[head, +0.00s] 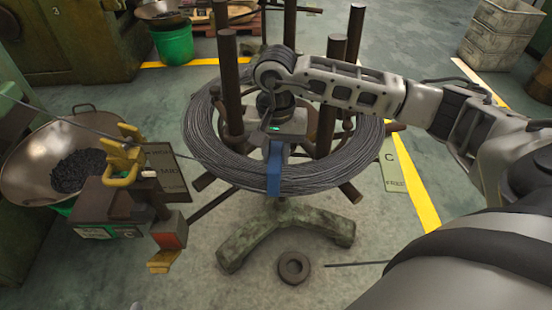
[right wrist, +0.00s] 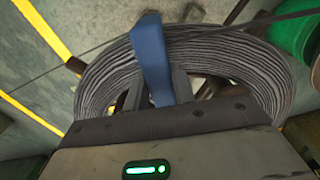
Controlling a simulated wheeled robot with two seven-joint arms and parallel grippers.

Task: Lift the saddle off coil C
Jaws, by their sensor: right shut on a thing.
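Coil C (head: 215,165) is a thick ring of dark grey wire lying flat on a green-footed stand with brown upright posts. The blue saddle (head: 274,172) sits over the coil's near side and hangs down its outer face. In the right wrist view the saddle (right wrist: 152,55) stands between my two fingers, across the wire strands (right wrist: 215,45). My right gripper (head: 280,138) is above the coil's near rim, shut on the saddle's upper part; its fingertips (right wrist: 156,88) also show in the right wrist view. The gripped part is partly hidden. My left gripper is not in view.
A plate marked C (head: 391,172) is right of the coil. A machine part with a yellow clamp (head: 122,160) stands left, with a wire running toward the coil. A wide pan (head: 35,170) is farther left.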

